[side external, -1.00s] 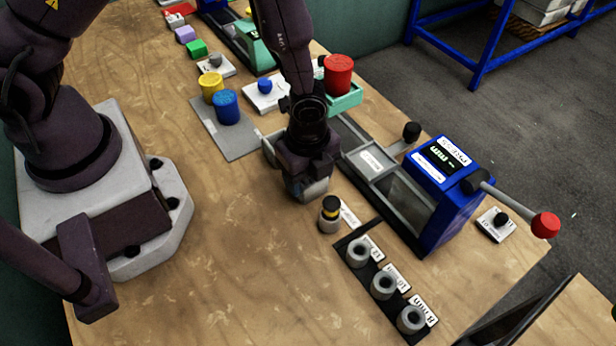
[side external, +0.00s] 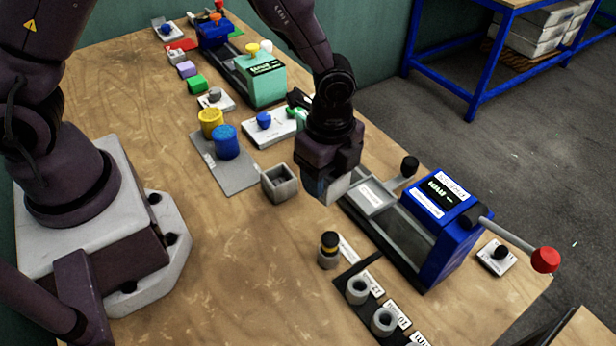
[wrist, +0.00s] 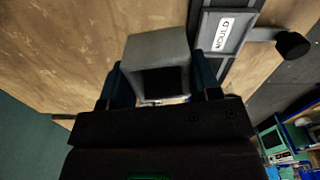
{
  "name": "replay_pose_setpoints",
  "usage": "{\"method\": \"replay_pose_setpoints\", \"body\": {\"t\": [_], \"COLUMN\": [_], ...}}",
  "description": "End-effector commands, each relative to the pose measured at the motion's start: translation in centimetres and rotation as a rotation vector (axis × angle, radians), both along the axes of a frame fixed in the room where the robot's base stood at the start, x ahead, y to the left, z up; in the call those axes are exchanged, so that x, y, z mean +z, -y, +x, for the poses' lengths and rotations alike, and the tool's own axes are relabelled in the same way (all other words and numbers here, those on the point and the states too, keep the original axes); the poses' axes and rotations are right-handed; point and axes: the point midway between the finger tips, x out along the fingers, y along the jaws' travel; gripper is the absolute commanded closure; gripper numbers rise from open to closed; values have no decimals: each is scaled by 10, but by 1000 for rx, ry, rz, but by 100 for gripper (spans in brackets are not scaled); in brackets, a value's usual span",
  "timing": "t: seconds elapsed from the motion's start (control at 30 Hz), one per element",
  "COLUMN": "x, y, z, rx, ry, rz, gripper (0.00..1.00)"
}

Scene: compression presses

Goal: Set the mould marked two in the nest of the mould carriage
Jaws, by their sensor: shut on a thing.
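My gripper (wrist: 158,92) is shut on a grey, square mould (wrist: 158,52) with a dark recess in the side facing the wrist camera. In the side view my gripper (side external: 330,178) holds this mould (side external: 326,190) clear of the table, beside the mould carriage. No number on it is readable. The carriage (side external: 378,202) is a grey frame with a white label on the blue press's rail. In the wrist view the carriage (wrist: 229,32), labelled MOULD, lies right of the held mould. A second grey, open-topped mould (side external: 280,183) stands on the table left of my gripper.
The blue press (side external: 438,205) with its red-knobbed lever (side external: 545,260) stands right of the carriage. Yellow (side external: 211,123) and blue (side external: 226,142) cans stand behind left.

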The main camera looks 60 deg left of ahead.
Motion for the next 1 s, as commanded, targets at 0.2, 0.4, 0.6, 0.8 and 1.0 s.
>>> {"method": "replay_pose_setpoints", "body": {"t": [0.2, 0.4, 0.6, 0.8, 1.0], "x": [-3, 3, 13, 14, 14], "y": [11, 17, 19, 18, 18], "z": [49, 80, 94, 91, 91], "rx": [482, 937, 1268, 1408, 1422], "ry": [7, 12, 12, 4, 4], "rz": [-2, -3, -4, 10, 10], "gripper": [78, 78, 78, 78, 78]}}
